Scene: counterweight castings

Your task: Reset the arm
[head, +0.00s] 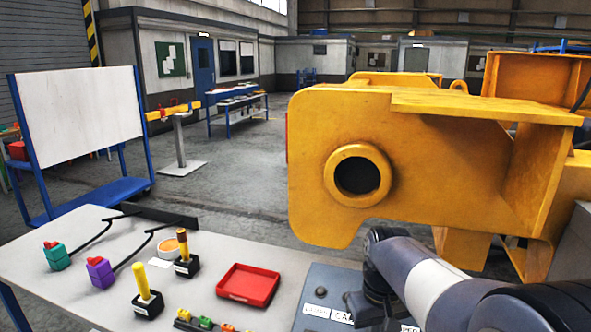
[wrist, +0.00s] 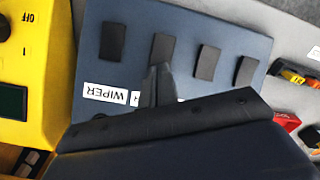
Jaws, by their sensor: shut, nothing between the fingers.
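My arm (head: 430,285) reaches in from the lower right of the head view, over a grey-blue switch panel (head: 318,285). My gripper (wrist: 160,84) shows in the wrist view as dark fingers, shut and empty. It is over the lower edge of the switch panel (wrist: 225,30), beside the label reading WIPER (wrist: 105,95). Several dark rocker switches sit in a row on the panel just beyond the fingertips. Whether the fingers touch the panel, I cannot tell. My dark gripper body hides the lower part of the wrist view.
A yellow box with a black knob (wrist: 30,20) stands left of the panel in the wrist view. The table (head: 200,275) holds a red tray (head: 248,285), yellow-handled levers (head: 147,295) and coloured connectors (head: 100,272). A large yellow casting (head: 430,160) stands behind my arm.

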